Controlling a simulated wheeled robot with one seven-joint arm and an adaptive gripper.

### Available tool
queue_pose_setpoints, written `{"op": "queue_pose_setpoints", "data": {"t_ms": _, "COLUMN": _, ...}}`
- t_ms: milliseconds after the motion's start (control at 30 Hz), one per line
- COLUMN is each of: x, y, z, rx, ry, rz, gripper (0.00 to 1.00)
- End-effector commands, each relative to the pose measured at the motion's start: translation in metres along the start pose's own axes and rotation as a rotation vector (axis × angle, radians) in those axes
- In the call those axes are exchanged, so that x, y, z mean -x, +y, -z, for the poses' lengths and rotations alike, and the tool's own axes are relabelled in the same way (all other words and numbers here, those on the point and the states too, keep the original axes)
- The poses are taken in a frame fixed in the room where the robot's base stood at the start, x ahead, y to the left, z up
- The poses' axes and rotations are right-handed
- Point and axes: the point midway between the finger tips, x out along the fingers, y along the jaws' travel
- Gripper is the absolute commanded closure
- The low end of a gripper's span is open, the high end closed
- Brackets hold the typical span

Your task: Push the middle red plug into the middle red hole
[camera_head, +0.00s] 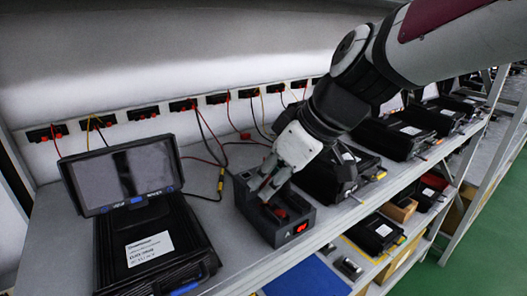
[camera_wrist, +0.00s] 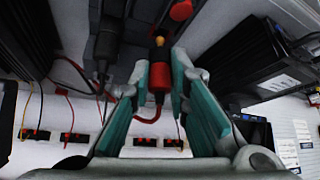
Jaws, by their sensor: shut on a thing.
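My gripper (camera_head: 268,190) is lowered over a small dark grey box (camera_head: 283,232) with a lit red display on the shelf. In the wrist view my gripper (camera_wrist: 160,70) has its teal-padded fingers on either side of a red plug (camera_wrist: 159,76) with a dark collar and an orange-yellow tip. The plug is held between the pads, tip pointing away from me. A red round part (camera_wrist: 181,10) shows just beyond the tip at the top edge. I cannot tell whether it is the middle red hole, nor whether the tip touches anything. The fingers partly hide the box's top.
A monitor (camera_head: 122,176) stands on a black case (camera_head: 150,246) to the left. Several black units stand to the right. Wall sockets (camera_head: 142,113) with red and black plugs line the back, with loose cables trailing. A black plug (camera_wrist: 106,45) is close beside my left finger.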

Motion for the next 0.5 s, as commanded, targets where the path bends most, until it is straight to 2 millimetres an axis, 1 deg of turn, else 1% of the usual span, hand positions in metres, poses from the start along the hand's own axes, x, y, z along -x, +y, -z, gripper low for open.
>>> {"op": "queue_pose_setpoints", "data": {"t_ms": 500, "x": -0.0033, "y": 0.0002, "z": -0.0018, "rx": 0.001, "ry": 0.001, "rz": 0.0, "gripper": 1.0}}
